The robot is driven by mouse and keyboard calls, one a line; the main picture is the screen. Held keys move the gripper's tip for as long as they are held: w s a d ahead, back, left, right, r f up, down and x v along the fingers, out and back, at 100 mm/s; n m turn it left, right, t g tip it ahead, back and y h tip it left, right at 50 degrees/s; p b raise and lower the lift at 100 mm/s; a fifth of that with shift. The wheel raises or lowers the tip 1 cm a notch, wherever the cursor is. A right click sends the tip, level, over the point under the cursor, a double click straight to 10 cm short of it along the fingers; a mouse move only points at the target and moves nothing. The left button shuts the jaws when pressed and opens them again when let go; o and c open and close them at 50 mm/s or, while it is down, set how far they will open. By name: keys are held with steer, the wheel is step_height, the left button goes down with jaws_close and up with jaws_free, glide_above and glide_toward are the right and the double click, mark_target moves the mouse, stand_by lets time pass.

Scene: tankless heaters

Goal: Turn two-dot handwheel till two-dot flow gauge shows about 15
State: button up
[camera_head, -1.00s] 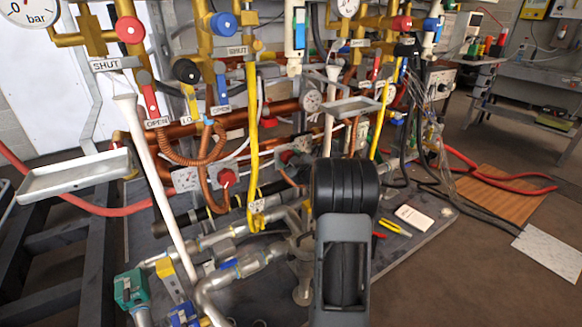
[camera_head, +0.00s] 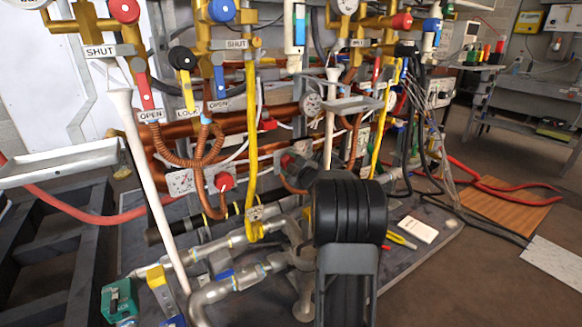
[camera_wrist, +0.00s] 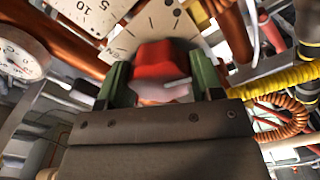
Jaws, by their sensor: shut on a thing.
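In the wrist view my gripper (camera_wrist: 160,78) is shut on a red handwheel (camera_wrist: 164,58), with one green finger on each side of it. In the head view my dark arm hides part of the work area.
The head view shows another red handwheel (camera_head: 225,181) beside a white gauge plate (camera_head: 180,182). Copper pipes, a yellow pipe (camera_head: 251,120) and a slanting white pipe (camera_head: 150,180) crowd the rig. A grey tray (camera_head: 60,165) juts out left.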

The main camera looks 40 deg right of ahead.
stand_by(0.3)
steer(key=o, duration=0.9)
steer(key=shift+o, duration=0.2)
steer(key=shift+s, duration=0.15)
steer(key=s+p, duration=0.3)
steer(key=s, duration=1)
steer(key=shift+s+a, duration=0.3)
steer(key=shift+a, duration=0.1)
